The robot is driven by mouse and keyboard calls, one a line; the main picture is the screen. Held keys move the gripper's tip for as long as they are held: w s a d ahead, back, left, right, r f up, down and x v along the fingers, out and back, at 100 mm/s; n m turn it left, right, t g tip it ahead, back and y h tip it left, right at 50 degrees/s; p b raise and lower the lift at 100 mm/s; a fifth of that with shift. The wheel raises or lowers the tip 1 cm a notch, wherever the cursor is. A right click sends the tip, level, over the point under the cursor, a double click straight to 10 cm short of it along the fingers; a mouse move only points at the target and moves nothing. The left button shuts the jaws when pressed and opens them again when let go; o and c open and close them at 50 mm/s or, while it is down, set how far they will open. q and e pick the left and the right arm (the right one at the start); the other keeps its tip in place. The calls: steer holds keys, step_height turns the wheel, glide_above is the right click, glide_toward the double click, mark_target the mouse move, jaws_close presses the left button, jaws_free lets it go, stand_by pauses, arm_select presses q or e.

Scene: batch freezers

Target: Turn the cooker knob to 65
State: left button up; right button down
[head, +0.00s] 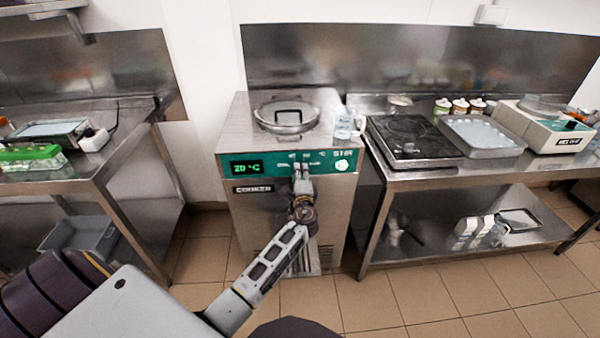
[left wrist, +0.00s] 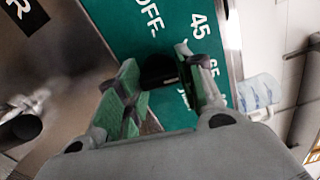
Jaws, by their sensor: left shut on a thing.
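The cooker (head: 252,215) is a steel cabinet with a teal control panel (head: 275,169) and a round lid on top. Its green display (head: 246,168) reads 20 °C. In the head view my left gripper (head: 302,172) reaches up to the panel and hides the knob. In the left wrist view the black knob (left wrist: 158,68) sits between the two green-padded fingers of the left gripper (left wrist: 160,82), which is shut on it. The marks OFF, 45 and 65 show on the panel there; the knob's pointer cannot be made out. My right gripper is not in view.
A lit round button (head: 342,165) marked STIR is right of the gripper. A clear jug (head: 344,124) stands on the cooker's right edge. A steel table (head: 450,176) with a hob (head: 412,135) and a tray (head: 478,136) is at the right; another table is at the left.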

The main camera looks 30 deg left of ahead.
arm_select(q)
steer(key=shift+d+f+m+p, duration=0.15)
steer(key=shift+m+p, duration=0.55)
steer(key=shift+m, duration=1)
steer(key=o, duration=1)
steer(key=shift+v, duration=5.95)
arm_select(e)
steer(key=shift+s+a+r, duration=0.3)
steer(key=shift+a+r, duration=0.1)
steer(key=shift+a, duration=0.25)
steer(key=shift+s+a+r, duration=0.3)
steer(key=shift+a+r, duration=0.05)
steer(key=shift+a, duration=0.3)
